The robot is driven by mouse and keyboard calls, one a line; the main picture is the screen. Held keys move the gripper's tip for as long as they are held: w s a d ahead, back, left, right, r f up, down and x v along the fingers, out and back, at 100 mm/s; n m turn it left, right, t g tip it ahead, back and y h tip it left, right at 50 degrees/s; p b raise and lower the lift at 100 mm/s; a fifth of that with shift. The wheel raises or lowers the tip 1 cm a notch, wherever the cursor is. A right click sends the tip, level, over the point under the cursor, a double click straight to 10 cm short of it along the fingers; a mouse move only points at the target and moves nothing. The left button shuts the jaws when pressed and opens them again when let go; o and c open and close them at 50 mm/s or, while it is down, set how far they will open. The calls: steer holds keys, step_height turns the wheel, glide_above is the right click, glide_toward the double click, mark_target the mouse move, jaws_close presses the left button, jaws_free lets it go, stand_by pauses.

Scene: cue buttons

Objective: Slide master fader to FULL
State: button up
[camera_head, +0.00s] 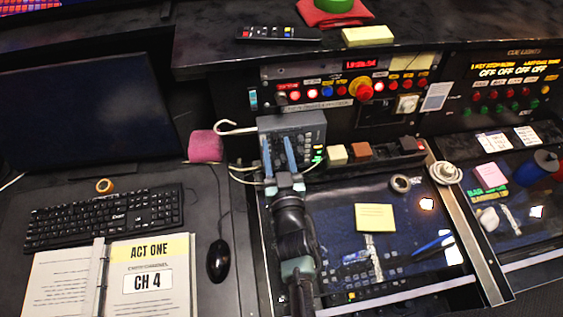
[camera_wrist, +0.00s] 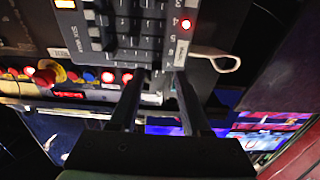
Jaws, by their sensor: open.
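A small grey fader console (camera_head: 311,129) stands at the back of the desk, below the red-lit button panel. It also shows in the wrist view (camera_wrist: 115,18), with rows of dark sliders and a lit red lamp. I cannot tell for certain which slider is the master fader; its label is too small to read. My gripper (camera_head: 279,138) reaches over the front of the console, its two fingers apart. In the wrist view my gripper (camera_wrist: 160,72) is open with nothing held between the fingers, and its tips are at the console's edge. Whether they touch a slider is unclear.
A white hook-shaped thing (camera_head: 236,129) sticks out left of the console. Thin cables lie around it. A red mushroom button (camera_head: 361,88) is on the panel behind. A monitor (camera_head: 75,110) and keyboard (camera_head: 105,215) are left.

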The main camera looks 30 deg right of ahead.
steer(key=b+v, duration=0.3)
steer(key=v, duration=0.9)
steer(key=w+a+r+t, duration=0.2)
steer(key=w+r, duration=0.2)
steer(key=r, duration=0.6)
steer(key=w+a+r+t, duration=0.1)
steer(key=w+r, duration=0.2)
steer(key=r, duration=0.7)
steer(key=w+a+r+t, duration=0.2)
steer(key=w+r, duration=0.2)
steer(key=r, duration=0.5)
steer(key=s+a+r+n+t+y, duration=0.1)
steer(key=s+a+r, duration=0.2)
steer(key=r, duration=0.6)
steer(key=s+a+r+n+t+y, duration=0.1)
steer(key=s+a+r+t+y, duration=0.1)
steer(key=r, duration=0.8)
steer(key=s+a+r+n+t+y, duration=0.1)
steer(key=s+a+r, duration=0.3)
steer(key=r, duration=0.5)
steer(key=s+t+y, duration=0.1)
steer(key=s, duration=0.1)
steer(key=shift+s+r, duration=0.3)
steer(key=shift+f, duration=0.15)
